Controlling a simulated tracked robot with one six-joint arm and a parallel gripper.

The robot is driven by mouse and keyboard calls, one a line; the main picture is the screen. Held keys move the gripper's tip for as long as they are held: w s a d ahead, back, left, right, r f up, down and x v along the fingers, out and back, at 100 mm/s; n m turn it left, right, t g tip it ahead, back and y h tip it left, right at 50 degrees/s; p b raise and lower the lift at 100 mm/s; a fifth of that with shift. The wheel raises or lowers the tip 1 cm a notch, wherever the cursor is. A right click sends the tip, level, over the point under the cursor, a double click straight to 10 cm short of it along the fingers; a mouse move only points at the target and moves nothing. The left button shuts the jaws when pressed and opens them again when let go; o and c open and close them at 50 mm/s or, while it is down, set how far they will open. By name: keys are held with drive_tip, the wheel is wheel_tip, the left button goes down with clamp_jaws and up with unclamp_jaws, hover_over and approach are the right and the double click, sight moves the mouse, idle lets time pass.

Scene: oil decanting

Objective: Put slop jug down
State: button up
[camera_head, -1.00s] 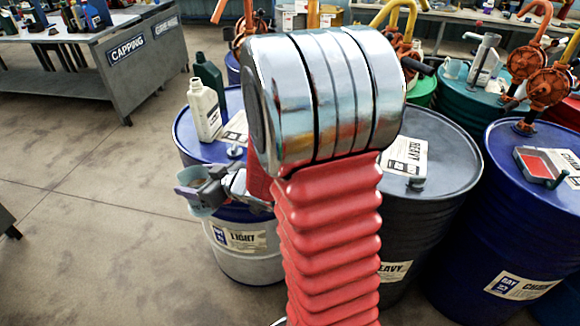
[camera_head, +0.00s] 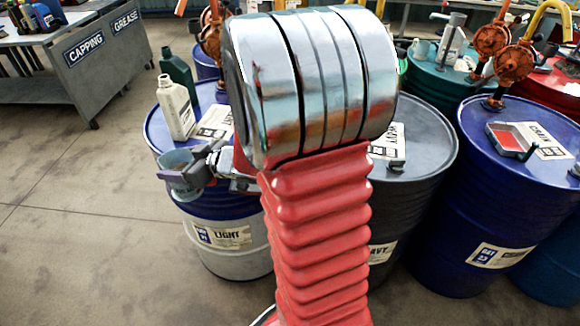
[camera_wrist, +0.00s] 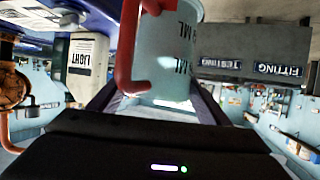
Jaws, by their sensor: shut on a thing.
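My gripper (camera_head: 186,173) is shut on the slop jug, a pale blue, open-topped jug (camera_head: 187,193). In the head view it is held at the left front of the blue drum (camera_head: 165,128) marked LIGHT, near the rim. I cannot tell whether it touches the drum. The jug also fills the top middle of the wrist view (camera_wrist: 172,50), with dark ML lettering and a red handle (camera_wrist: 126,50). My gripper's dark fingers flank it there. My red arm hides part of the drum top.
A cream bottle (camera_head: 175,107) and a dark green bottle (camera_head: 178,72) stand on the LIGHT drum. Open floor (camera_head: 80,220) lies to the left.

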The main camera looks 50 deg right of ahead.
drive_tip(key=s+d+r, duration=0.5)
drive_tip(key=d, duration=0.4)
drive_tip(key=s+d+r+m+h, duration=0.1)
drive_tip(key=s+d+r, duration=0.4)
drive_tip(key=d, duration=0.3)
drive_tip(key=shift+s+d+r+t, duration=0.3)
drive_tip(key=shift+s+d+r, duration=0.1)
drive_tip(key=shift+r, duration=0.35)
wheel_tip(320, 180, down, 6)
drive_tip(key=shift+f, duration=0.15)
drive_tip(key=shift+f, duration=1.85)
drive_tip(key=shift+f, duration=0.1)
